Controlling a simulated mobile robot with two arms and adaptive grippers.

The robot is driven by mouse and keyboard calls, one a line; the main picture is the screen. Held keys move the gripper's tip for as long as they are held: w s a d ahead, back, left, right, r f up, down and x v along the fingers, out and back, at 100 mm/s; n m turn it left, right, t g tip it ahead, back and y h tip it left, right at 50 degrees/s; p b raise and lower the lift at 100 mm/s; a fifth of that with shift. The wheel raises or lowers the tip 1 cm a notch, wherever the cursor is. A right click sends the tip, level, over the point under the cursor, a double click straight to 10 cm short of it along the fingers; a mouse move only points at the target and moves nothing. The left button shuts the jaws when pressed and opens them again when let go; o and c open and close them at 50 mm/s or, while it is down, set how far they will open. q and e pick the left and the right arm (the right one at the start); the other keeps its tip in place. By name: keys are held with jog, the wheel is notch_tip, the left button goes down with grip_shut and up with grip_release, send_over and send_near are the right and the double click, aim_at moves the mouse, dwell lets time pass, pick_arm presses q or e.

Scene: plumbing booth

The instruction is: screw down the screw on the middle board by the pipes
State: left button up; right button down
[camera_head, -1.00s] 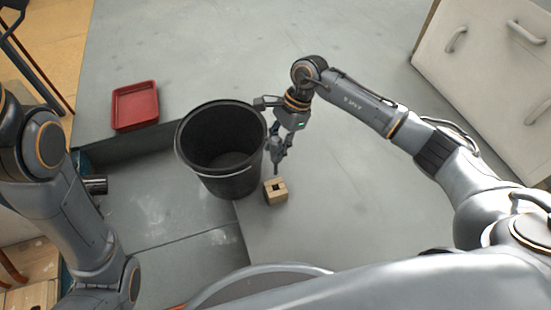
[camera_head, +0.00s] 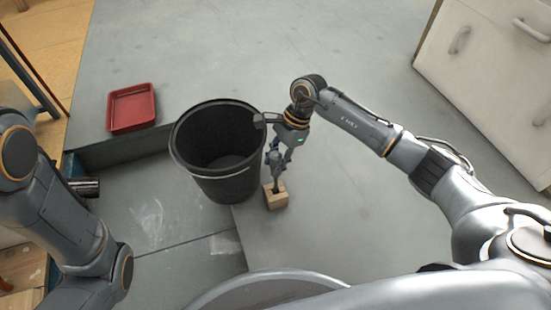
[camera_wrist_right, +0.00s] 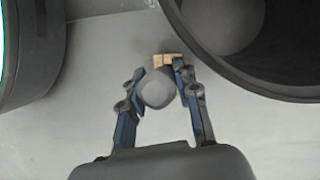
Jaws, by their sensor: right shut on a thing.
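My right gripper (camera_head: 278,165) is above a small wooden block (camera_head: 276,201) on the grey floor. In the right wrist view, its two blue-padded fingers (camera_wrist_right: 158,88) are closed around a grey, round-ended tool (camera_wrist_right: 157,92) seen end-on. The tool's lower end reaches down to the dark hole in the top of the block; the exact contact is too small to tell. Part of the block (camera_wrist_right: 168,61) shows behind the tool in the wrist view. My left arm comes in at the left, but its gripper is out of view. I cannot make out a screw or the middle board.
A black bucket (camera_head: 185,150) stands close to the left of the block. A red tray (camera_head: 131,107) lies at the upper left, and a dark cylinder (camera_head: 85,187) is at the left. White drawers (camera_head: 490,65) stand at the upper right. The floor behind the bucket is clear.

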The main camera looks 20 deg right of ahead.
jog(key=shift+f+b, duration=2.15)
jog(key=shift+f, duration=1)
jog(key=c, duration=0.9)
grip_release()
jog(key=shift+v, duration=6)
